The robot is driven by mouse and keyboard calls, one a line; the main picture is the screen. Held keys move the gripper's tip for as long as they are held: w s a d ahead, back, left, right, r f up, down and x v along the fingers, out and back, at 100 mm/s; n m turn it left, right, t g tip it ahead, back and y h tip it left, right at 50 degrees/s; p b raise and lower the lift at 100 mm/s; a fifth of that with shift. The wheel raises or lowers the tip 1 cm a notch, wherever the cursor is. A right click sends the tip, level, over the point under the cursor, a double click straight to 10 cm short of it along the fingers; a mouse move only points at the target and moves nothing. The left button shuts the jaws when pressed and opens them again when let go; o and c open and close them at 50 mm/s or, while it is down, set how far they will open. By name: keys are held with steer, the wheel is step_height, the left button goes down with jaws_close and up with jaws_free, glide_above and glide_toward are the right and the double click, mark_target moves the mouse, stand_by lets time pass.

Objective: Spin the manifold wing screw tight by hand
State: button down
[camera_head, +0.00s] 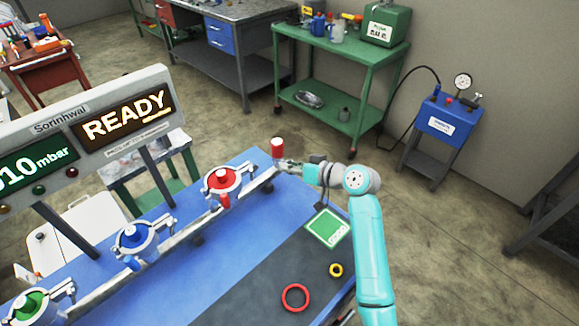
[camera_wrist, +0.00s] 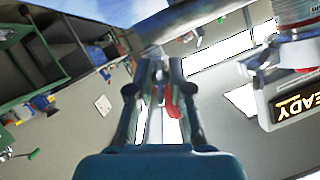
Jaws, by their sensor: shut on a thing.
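The manifold (camera_head: 160,246) is a grey metal rail along the blue bench, with red (camera_head: 223,180), blue (camera_head: 132,237) and green (camera_head: 31,304) topped round clamps. My gripper (camera_head: 283,164) is at its far right end, just below a red cylinder with a pale top (camera_head: 278,147). In the wrist view my gripper's fingers (camera_wrist: 158,60) are closed together on a small metallic piece at their tips, which fits the wing screw. The screw's shape is mostly hidden by the fingers, and its tightness cannot be seen.
A display panel (camera_head: 90,128) reading READY stands over the manifold at left. A green cart (camera_head: 340,52) stands behind.

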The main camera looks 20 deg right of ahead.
steer(key=shift+f+m, duration=0.1)
steer(key=shift+m, duration=0.2)
steer(key=shift+y, duration=0.4)
steer(key=shift+d, duration=0.1)
stand_by(1.1)
steer(key=c, duration=1.3)
jaws_free()
steer(key=v, duration=1.2)
